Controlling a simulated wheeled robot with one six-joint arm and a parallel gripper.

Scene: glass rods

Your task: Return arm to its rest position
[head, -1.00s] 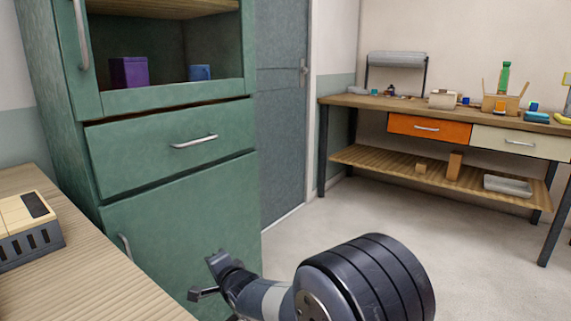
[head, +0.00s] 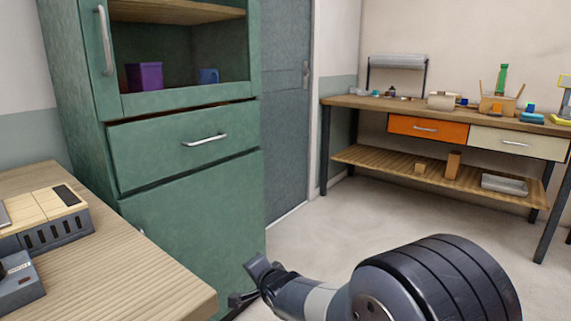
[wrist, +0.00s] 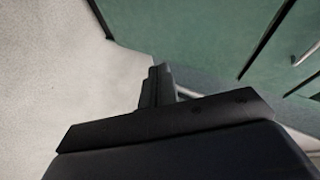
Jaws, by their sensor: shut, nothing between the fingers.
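My gripper (head: 248,283) shows at the bottom middle of the head view, at the end of my dark arm. It is in front of the lower part of the green cabinet (head: 190,205) and looks clear of it. In the wrist view my gripper (wrist: 157,72) has its fingers together with nothing between them. Beyond the fingers are the pale floor (wrist: 50,70) on the left and the green cabinet (wrist: 200,35) on the right.
A wooden table (head: 130,270) with a slotted grey box (head: 55,220) is close on the left. The cabinet holds a purple box (head: 144,76) and a blue cup (head: 208,76). A workbench (head: 350,101) stands at the back right. The floor (head: 400,205) between is free.

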